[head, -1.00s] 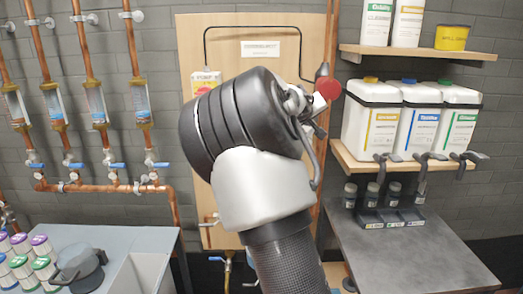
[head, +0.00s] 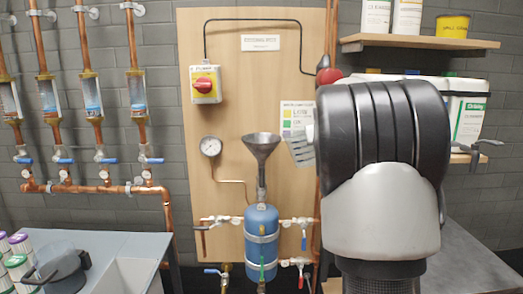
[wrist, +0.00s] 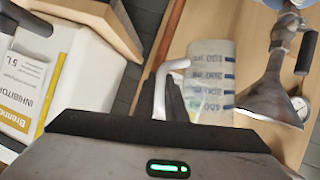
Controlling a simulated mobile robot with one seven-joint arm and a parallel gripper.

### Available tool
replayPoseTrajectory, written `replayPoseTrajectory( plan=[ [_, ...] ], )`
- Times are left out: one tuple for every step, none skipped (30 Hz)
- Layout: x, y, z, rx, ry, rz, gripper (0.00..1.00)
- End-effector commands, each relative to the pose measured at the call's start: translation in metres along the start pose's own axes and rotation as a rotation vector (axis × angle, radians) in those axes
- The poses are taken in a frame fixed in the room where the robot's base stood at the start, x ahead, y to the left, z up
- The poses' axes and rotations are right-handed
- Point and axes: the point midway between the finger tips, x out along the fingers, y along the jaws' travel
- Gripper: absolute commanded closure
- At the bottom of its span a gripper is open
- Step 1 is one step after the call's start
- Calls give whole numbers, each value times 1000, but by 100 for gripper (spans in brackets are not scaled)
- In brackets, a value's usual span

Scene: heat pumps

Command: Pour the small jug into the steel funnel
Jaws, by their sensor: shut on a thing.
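The small jug (wrist: 212,75) is clear with blue measuring marks and a pale handle. My gripper (wrist: 168,95) is shut on its handle. In the head view, part of the jug (head: 300,150) shows left of my arm, which hides the gripper. The jug appears nearly upright, with a slight lean; its contents cannot be made out. The steel funnel (head: 262,148) stands mouth up over the blue vessel (head: 261,235) on the wooden board. In the head view the jug is just right of the funnel's mouth, apart from it. The funnel also shows in the wrist view (wrist: 262,100).
The wooden board (head: 225,130) carries a red-and-yellow switch (head: 205,85), a pressure gauge (head: 210,146) and valves. Shelves with a white inhibitor container (wrist: 55,75) are close beside the gripper. A bench (head: 125,245) stands at lower left.

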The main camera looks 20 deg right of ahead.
Motion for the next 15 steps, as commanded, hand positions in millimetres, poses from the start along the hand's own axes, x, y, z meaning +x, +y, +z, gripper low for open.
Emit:
replayPoseTrajectory(
  plan=[
    [3, 2, 8, 17, 6, -3, 100],
    [4, 2, 10, 25, 8, -8, 100],
    [4, 3, 11, 37, 12, -13, 100],
    [5, 3, 12, 45, 14, -17, 100],
    [6, 4, 14, 53, 15, -20, 100],
    [6, 4, 16, 65, 17, -26, 100],
    [7, 4, 18, 74, 18, -29, 100],
    [8, 5, 19, 82, 21, -32, 100],
    [8, 6, 21, 93, 24, -38, 100],
    [8, 6, 22, 101, 26, -42, 100],
    [8, 6, 23, 108, 28, -46, 100],
    [9, 7, 25, 120, 31, -51, 100],
    [10, 7, 26, 129, 33, -55, 100],
    [10, 7, 28, 138, 34, -59, 100],
    [11, 8, 29, 151, 37, -64, 100]
  ],
)
